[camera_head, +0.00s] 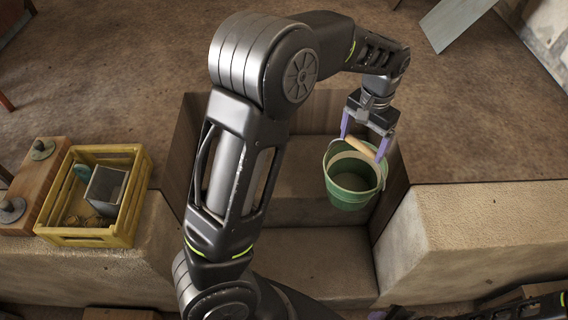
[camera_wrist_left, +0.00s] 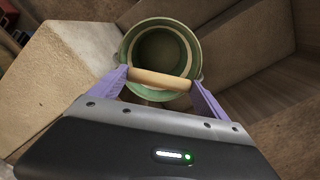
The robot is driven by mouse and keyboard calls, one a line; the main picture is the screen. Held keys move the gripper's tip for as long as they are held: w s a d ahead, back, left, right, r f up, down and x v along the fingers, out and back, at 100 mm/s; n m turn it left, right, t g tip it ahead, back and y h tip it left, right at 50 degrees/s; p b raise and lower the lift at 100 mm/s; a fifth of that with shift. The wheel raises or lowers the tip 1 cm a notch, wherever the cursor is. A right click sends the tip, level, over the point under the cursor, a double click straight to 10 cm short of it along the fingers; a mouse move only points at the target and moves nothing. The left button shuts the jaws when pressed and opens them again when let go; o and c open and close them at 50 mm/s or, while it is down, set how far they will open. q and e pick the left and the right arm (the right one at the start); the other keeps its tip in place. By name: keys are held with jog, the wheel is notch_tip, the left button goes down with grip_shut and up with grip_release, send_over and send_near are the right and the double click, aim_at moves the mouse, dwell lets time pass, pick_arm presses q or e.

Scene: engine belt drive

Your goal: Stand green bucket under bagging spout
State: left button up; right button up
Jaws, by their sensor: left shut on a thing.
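The green bucket (camera_head: 352,186) hangs upright from its wooden handle (camera_head: 360,148) over the stepped recess at the centre right of the head view. My left gripper (camera_head: 364,146) is shut on that handle, with its purple fingers at the two ends of the wooden grip. In the left wrist view the bucket (camera_wrist_left: 160,50) shows from above and looks empty, with the handle (camera_wrist_left: 160,79) between the fingers (camera_wrist_left: 160,82). I cannot make out a bagging spout in either view. My right gripper is not in view; a dark arm part shows at the lower right edge.
A yellow crate (camera_head: 133,210) with a grey box (camera_head: 105,188) inside stands on the left ledge beside a wooden block with metal knobs (camera_head: 44,150). Pale stone ledges (camera_head: 470,235) flank the recess. A grey-green board (camera_head: 455,18) lies at the top right.

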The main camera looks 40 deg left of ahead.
pick_arm(q)
jog(key=w+a+f+m, duration=0.2)
jog(key=a+m, duration=1)
jog(key=m, duration=0.1)
jog(key=w+a+f+m+b, duration=0.1)
jog(key=w+a+f+m, duration=0.1)
jog(key=a+m, duration=1)
jog(key=shift+m+t+y, duration=0.3)
jog(key=shift+m, duration=0.5)
notch_tip(320, 180, down, 6)
jog(key=shift+f, duration=0.25)
jog(key=shift+f, duration=1.75)
